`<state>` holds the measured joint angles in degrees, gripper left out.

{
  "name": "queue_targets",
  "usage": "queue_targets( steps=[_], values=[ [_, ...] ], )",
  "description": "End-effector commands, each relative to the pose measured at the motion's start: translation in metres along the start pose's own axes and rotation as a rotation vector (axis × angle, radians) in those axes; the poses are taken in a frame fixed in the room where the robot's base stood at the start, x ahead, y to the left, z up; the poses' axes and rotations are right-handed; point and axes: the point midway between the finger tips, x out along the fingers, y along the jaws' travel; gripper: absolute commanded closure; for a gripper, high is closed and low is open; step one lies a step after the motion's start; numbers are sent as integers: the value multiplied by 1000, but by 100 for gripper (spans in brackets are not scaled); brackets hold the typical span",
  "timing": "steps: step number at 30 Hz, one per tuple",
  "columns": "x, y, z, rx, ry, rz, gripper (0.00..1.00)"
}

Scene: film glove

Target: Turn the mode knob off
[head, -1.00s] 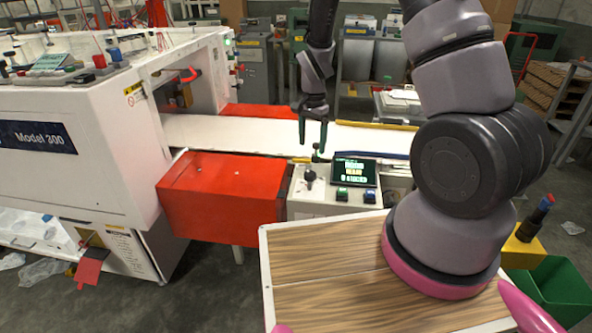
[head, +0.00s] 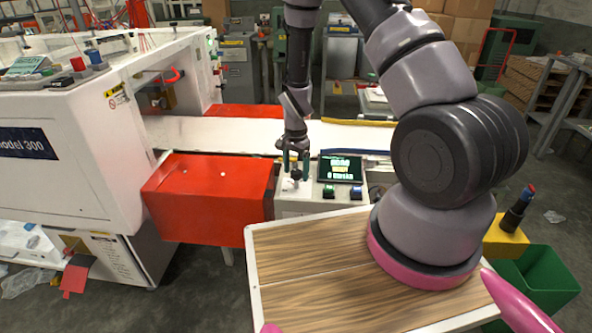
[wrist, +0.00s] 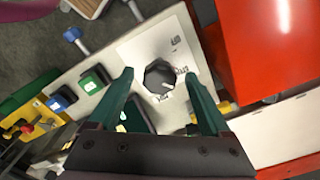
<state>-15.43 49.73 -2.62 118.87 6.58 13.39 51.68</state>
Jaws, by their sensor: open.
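The mode knob (wrist: 159,76) is a dark, faceted knob on a white label plate in the wrist view, with printed words at its lower right and below. A pale mark shows on its lower right edge. My gripper (wrist: 158,75) is open, with one dark green finger on each side of the knob in that view. I see gaps on both sides; whether the tips are down at knob height I cannot tell. In the head view my gripper (head: 293,177) is over the left part of the white control box (head: 296,208) and mostly hides the knob.
A lit screen (head: 341,168), a green button (head: 328,191) and a blue button (head: 356,192) sit right of the gripper. A red box (head: 207,200) stands close on the left. My arm rises over the wood-topped surface (head: 310,270). A white conveyor bed (head: 225,130) lies behind.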

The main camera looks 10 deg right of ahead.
Motion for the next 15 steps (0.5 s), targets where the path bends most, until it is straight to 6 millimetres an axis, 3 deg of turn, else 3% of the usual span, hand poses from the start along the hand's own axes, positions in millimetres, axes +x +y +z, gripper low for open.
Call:
queue_targets(
  steps=[4,10,15],
  values=[
    [0,0,0,0,0,0,22],
    [0,0,0,0,0,0,99],
    [0,0,0,-5,0,0,100]
  ],
)
